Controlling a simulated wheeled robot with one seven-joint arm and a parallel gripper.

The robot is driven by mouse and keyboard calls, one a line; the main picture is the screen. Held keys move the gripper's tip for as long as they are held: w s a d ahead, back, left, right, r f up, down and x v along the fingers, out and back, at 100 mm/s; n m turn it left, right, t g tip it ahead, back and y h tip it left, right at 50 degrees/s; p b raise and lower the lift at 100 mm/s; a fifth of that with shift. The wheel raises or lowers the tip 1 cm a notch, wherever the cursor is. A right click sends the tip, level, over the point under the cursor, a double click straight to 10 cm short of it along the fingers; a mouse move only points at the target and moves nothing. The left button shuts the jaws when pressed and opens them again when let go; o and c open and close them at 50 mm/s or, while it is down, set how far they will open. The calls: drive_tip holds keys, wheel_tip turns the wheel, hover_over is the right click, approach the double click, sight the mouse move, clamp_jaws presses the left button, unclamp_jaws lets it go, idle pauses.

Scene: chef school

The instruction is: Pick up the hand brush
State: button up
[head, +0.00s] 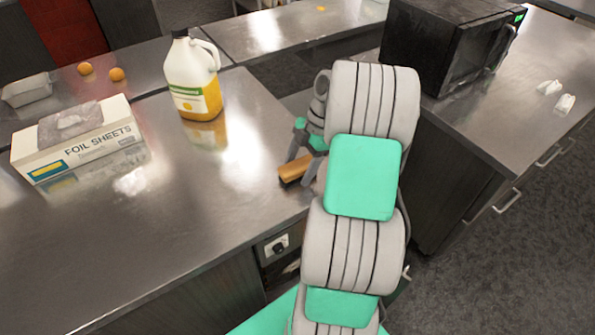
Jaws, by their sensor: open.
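My own arm hides the right part of the brush and some of the gripper.
A jug (193,80) of yellow liquid and a foil sheets box (78,142) stand on the counter (190,215). Two orange balls (101,71) and a tray (27,90) are behind. A black microwave (445,45) stands on the right counter. The counter's front middle is clear.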

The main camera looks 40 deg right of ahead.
drive_tip(key=shift+c, duration=0.5)
drive_tip(key=c, duration=1.4)
drive_tip(key=shift+r, duration=0.1)
drive_tip(key=shift+r+p, duration=0.3)
drive_tip(key=shift+p, duration=0.25)
drive_tip(key=shift+c, duration=0.2)
drive_tip(key=shift+r+b, duration=0.3)
drive_tip(key=shift+b, duration=0.05)
drive_tip(key=s+d+r+p, duration=0.3)
drive_tip(key=s+d+r, duration=0.5)
drive_tip(key=s+r, duration=0.3)
drive_tip(key=shift+d+r, duration=0.35)
drive_tip(key=shift+r, duration=0.2)
